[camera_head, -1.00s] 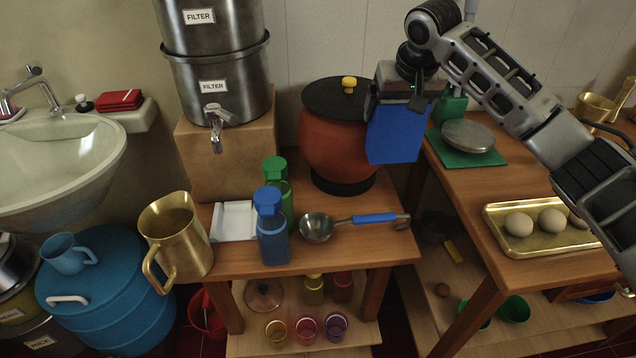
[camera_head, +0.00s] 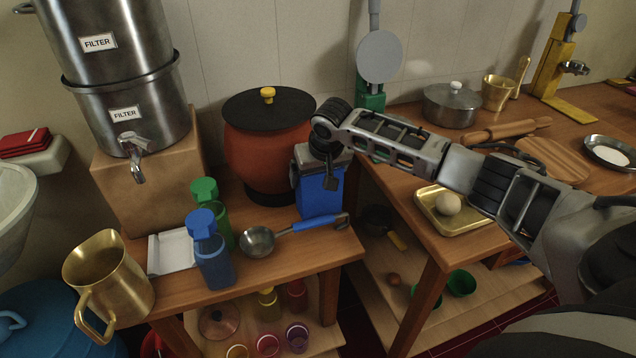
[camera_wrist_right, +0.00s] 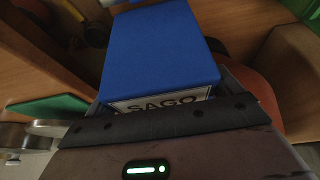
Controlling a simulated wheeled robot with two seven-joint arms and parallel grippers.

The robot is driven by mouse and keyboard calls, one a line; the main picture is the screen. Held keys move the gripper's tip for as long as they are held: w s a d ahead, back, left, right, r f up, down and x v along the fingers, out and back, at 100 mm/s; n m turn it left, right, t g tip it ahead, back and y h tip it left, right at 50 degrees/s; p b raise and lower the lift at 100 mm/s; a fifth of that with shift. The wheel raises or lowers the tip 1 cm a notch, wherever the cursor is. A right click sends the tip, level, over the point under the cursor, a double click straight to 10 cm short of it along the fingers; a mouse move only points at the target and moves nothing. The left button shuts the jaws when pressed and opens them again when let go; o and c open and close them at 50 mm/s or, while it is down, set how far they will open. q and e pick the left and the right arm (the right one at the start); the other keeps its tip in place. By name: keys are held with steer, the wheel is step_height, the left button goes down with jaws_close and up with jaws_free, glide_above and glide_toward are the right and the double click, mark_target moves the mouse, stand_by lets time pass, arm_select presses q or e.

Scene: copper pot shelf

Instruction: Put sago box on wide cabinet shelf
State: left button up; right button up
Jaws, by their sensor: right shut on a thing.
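The sago box (camera_head: 320,192) is blue and hangs upright below my right gripper (camera_head: 318,160), over the right end of the small wooden table (camera_head: 300,262). I cannot tell whether its bottom touches the tabletop. In the right wrist view, the blue sago box (camera_wrist_right: 160,50) sits against the gripper, with part of a white SAGO label showing. My right gripper is shut on it. My left gripper is not in view. I cannot tell which surface is the wide cabinet shelf.
A clay pot (camera_head: 262,150) with a black lid stands left of the box. A blue-handled ladle (camera_head: 258,240) lies in front. Blue and green bottles (camera_head: 212,262) and a brass jug (camera_head: 108,275) stand further left. The right counter holds an egg tray (camera_head: 425,205).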

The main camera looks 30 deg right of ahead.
steer(key=shift+f, duration=1.25)
steer(key=shift+f, duration=0.15)
steer(key=o, duration=1.1)
